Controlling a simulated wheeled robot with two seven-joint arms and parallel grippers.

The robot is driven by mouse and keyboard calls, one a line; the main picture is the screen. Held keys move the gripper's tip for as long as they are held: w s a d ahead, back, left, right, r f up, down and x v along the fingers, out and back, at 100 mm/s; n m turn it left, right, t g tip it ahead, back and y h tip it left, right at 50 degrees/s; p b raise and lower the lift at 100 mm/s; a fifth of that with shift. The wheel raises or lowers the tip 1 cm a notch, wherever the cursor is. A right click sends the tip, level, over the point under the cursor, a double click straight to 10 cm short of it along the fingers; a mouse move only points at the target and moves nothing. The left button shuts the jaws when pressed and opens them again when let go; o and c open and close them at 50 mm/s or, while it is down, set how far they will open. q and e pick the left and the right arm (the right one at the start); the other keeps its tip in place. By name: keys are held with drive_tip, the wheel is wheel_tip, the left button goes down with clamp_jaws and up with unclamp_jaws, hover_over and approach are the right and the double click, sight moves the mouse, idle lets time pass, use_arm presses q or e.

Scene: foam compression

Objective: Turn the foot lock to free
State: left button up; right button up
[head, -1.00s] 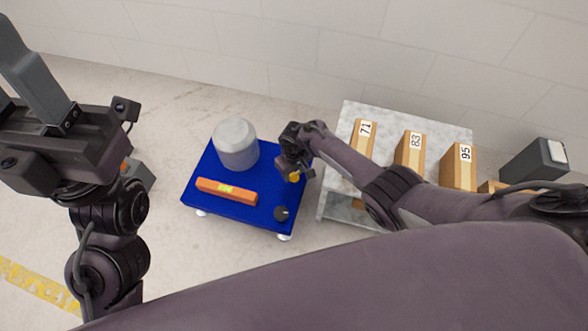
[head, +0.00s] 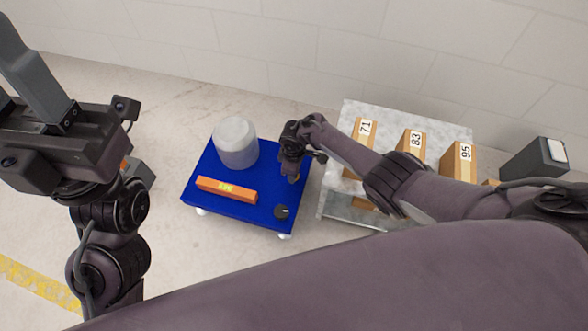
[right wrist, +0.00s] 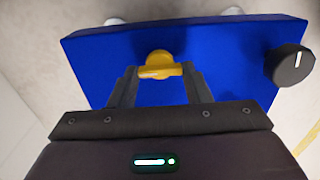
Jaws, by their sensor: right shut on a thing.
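A blue wheeled platform (head: 235,215) stands on the floor in the middle of the head view. A yellow turn handle (right wrist: 160,62) with a flat crossbar is on it near its right edge. My right gripper (right wrist: 158,80) is shut on the yellow handle, one finger at each end of the crossbar. In the head view my right gripper (head: 292,178) hides the handle. A black round dial (head: 281,212) with a white pointer line sits at the platform's front right corner; the dial also shows in the right wrist view (right wrist: 290,66). My left gripper (head: 28,78) is open and empty, far left.
A grey cylinder (head: 235,143) and an orange bar (head: 226,190) are on the platform. A light shelf (head: 440,125) with boxes marked 71, 83 and 95 stands to its right. A dark bin (head: 535,160) is farther right.

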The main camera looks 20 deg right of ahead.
idle(0.4)
drive_tip(key=o, duration=1)
